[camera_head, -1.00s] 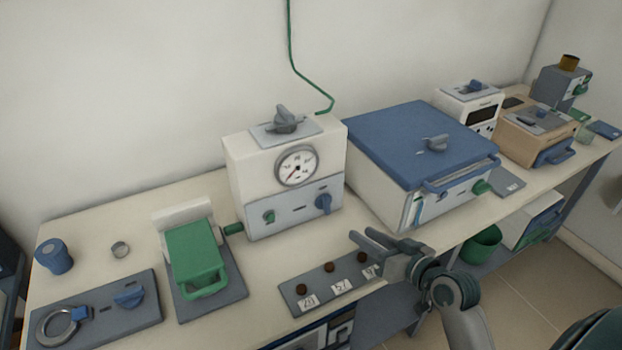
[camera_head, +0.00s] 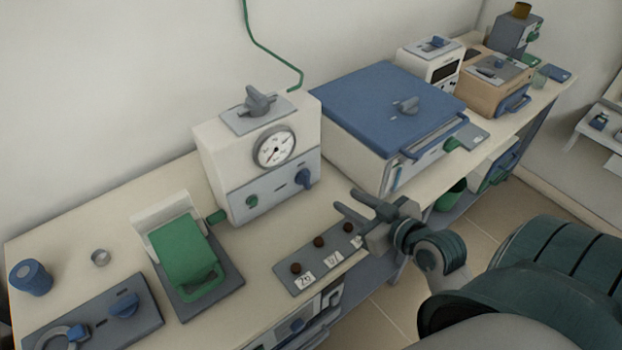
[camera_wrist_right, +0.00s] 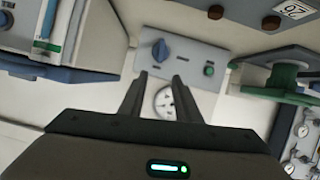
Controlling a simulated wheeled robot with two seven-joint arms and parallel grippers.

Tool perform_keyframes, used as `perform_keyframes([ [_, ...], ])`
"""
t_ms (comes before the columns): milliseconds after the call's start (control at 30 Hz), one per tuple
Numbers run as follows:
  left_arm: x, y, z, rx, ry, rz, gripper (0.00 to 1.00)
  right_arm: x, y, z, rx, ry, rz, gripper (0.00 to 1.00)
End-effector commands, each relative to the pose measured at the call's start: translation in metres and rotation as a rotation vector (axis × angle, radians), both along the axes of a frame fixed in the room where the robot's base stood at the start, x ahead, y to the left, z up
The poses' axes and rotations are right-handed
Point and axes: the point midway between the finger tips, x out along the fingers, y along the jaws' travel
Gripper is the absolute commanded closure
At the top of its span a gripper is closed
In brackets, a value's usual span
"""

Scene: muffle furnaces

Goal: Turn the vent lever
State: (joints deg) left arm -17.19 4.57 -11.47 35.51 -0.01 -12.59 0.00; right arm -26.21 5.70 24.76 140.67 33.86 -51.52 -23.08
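A grey lever (camera_head: 258,101) stands on the plate on top of the white gauge box. I cannot tell which one is the vent lever. My right gripper (camera_head: 345,201) is open and empty, in front of the gauge box and the furnace, apart from both levers. In the right wrist view its fingers (camera_wrist_right: 160,78) point toward the gauge box front, with the blue knob (camera_wrist_right: 160,50) and dial (camera_wrist_right: 164,101) beyond. My left gripper is out of view.
A grey strip (camera_head: 318,256) with dark round knobs and number labels lies below my right gripper. A green clamp-like device (camera_head: 184,250) and a blue-knob panel (camera_head: 110,312) are at the left. A green cable (camera_head: 268,52) hangs behind. The bench's back left is clear.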

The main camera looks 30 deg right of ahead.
Motion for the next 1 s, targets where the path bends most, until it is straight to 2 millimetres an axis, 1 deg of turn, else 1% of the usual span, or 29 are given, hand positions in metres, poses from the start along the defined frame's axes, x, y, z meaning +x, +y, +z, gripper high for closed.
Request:
perform_keyframes([
  [167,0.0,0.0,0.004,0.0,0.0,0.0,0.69,0.012,0.0,-0.003,0.002,-0.002,-0.001,0.7],
  [267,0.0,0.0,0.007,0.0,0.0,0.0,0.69,0.024,0.001,-0.007,0.004,-0.002,0.0,0.7],
  [467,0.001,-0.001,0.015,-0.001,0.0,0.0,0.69,0.055,0.002,-0.019,0.004,-0.001,0.0,0.7],
  [800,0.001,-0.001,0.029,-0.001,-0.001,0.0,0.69,0.112,0.004,-0.043,0.004,-0.001,0.0,0.7],
  [1000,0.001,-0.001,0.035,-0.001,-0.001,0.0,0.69,0.14,0.005,-0.056,0.003,0.0,0.0,0.7],
])
